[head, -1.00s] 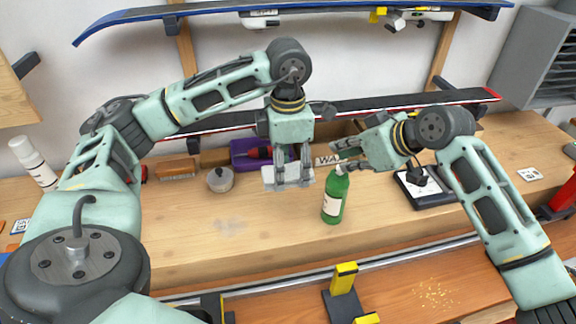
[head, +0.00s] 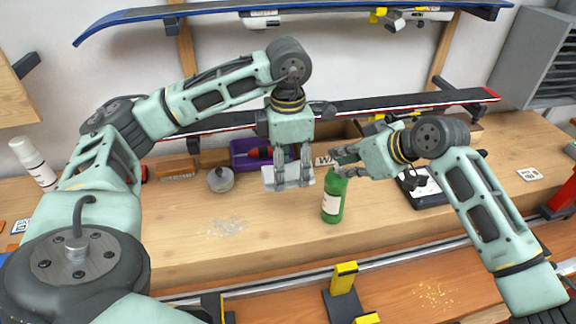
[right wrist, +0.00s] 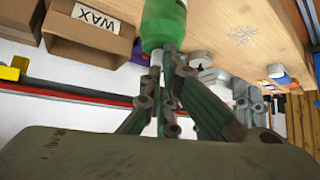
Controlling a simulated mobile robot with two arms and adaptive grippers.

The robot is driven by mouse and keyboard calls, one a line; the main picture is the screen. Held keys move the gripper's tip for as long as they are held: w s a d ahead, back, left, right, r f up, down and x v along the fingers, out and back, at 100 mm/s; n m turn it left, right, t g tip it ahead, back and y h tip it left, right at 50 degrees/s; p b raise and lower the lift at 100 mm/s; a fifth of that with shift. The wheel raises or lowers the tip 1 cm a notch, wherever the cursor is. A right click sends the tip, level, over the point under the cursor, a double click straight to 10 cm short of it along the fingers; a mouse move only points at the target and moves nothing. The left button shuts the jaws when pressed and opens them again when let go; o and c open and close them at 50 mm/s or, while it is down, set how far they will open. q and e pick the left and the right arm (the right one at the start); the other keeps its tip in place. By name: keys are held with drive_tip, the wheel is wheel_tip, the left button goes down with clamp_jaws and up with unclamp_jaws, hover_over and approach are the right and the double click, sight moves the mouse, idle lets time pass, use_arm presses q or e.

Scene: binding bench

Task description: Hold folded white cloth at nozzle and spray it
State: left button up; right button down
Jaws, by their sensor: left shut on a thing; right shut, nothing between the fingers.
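My left gripper (head: 292,183) points down and is shut on the folded white cloth (head: 270,180), a pale flat piece held above the bench left of the bottle. The green spray bottle (head: 333,200) with a pale label stands on the bench. My right gripper (head: 338,163) is shut with nothing between its fingers, at the top of the bottle. Its fingers hide the nozzle in the head view. In the right wrist view the green bottle body (right wrist: 163,22) shows just beyond the fingertips (right wrist: 165,58). Contact there is hard to tell.
A purple tray (head: 240,160), a round grey tin (head: 220,179) and a cardboard wax box (right wrist: 90,25) stand behind. A black-and-white board (head: 430,198) lies right of the bottle. A white speckled patch (head: 228,226) marks the bench. A clamp (head: 344,280) stands in front.

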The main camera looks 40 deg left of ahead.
drive_tip(key=shift+r, duration=0.6)
drive_tip(key=shift+f, duration=0.2)
idle(0.9)
drive_tip(key=shift+r, duration=0.55)
wheel_tip(320, 180, up, 7)
idle(0.6)
drive_tip(key=v, duration=1.2)
